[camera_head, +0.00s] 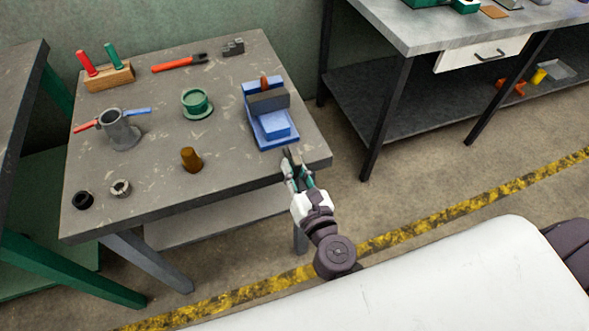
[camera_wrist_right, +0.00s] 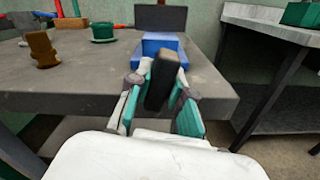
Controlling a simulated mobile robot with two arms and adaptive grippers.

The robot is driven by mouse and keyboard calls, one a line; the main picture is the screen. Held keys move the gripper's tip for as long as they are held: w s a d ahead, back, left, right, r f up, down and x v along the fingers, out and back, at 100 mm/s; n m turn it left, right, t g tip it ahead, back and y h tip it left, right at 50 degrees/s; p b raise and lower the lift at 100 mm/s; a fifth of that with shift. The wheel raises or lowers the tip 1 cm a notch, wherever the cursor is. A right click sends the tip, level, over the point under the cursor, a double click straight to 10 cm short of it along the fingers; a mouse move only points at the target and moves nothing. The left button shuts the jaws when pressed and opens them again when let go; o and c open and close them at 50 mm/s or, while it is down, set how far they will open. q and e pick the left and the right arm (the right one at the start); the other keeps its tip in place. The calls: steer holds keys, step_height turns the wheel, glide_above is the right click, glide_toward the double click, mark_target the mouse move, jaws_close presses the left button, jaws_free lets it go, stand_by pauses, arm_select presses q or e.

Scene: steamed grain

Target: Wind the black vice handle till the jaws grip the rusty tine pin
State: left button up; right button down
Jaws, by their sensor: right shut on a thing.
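The blue vice (camera_head: 275,140) stands at the right end of the workbench, with a dark grey jaw block (camera_head: 268,101) across it. The rusty tine pin (camera_head: 264,80) pokes up behind that block; its lower part is hidden, so I cannot tell whether the jaws touch it. My right gripper (camera_head: 290,168) is at the vice's near end, at the bench's front edge. In the right wrist view it is shut on the black vice handle (camera_wrist_right: 162,78), a dark bar tilted slightly between the fingers. The pin is hidden there behind the jaw block. My left gripper is not in view.
On the workbench (camera_head: 150,178) are a green cup on a saucer (camera_head: 196,103), a brown peg (camera_head: 191,160), a grey pot with red and blue handles (camera_head: 121,131), two rings, and a wooden block with tools (camera_head: 108,78). A grey table (camera_head: 430,28) stands at right.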

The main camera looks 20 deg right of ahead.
steer(key=shift+r, duration=0.15)
stand_by(0.4)
steer(key=c, duration=1.3)
jaws_free()
steer(key=shift+w, duration=0.1)
steer(key=shift+s+f, duration=0.2)
steer(key=shift+s, duration=0.35)
steer(key=s, duration=1.1)
steer(key=shift+d+r, duration=0.1)
steer(key=shift+d, duration=0.1)
